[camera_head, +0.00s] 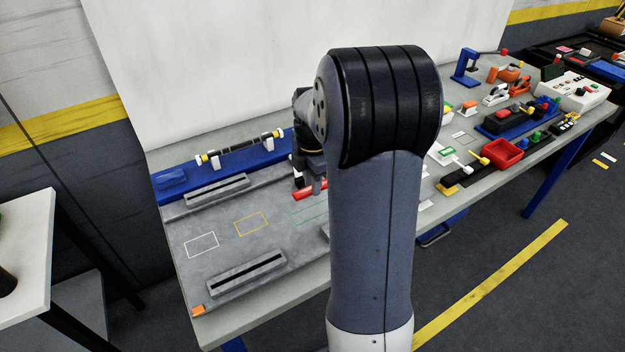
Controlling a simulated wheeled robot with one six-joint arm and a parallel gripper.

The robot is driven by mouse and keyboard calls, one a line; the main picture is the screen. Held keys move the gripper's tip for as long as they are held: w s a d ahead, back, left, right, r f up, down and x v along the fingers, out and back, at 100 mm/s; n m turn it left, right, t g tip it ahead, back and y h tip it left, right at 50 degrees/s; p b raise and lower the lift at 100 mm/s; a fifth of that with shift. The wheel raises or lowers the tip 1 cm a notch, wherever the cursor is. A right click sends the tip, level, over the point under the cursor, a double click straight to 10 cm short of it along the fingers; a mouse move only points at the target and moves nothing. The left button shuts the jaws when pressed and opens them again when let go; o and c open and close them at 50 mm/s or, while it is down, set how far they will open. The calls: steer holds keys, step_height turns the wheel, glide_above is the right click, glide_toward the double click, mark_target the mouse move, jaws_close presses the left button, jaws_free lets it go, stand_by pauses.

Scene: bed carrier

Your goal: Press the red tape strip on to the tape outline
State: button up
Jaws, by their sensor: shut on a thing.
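The red tape strip (302,195) shows at the tip of my gripper (316,187), over the grey plate (222,272) on the bench. My gripper is shut on the strip and points down. Whether the strip touches the plate cannot be told. Several flat outlines are drawn on the plate: a white one (201,233), a yellow one (251,234) and a green one (305,210) closest to the gripper. No red outline shows. My arm covers the plate to the right of the green outline.
Two raised slotted bars lie along the plate, a rear one (217,190) and a front one (238,285). A blue rack (215,170) holds a rod behind. A red bin (503,153) and several tools crowd the bench's right. The outlined area is clear.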

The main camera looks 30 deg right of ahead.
stand_by(0.3)
steer(key=b, duration=0.3)
glide_above(313, 212)
steer(key=shift+f, duration=2.25)
steer(key=shift+f, duration=0.15)
steer(key=shift+w+f+b, duration=0.1)
steer(key=shift+f+b, duration=0.35)
steer(key=shift+f, duration=0.55)
steer(key=shift+f, duration=0.1)
steer(key=shift+f, duration=0.5)
steer(key=shift+f, duration=0.1)
stand_by(0.4)
steer(key=o, duration=0.9)
steer(key=shift+o, duration=0.2)
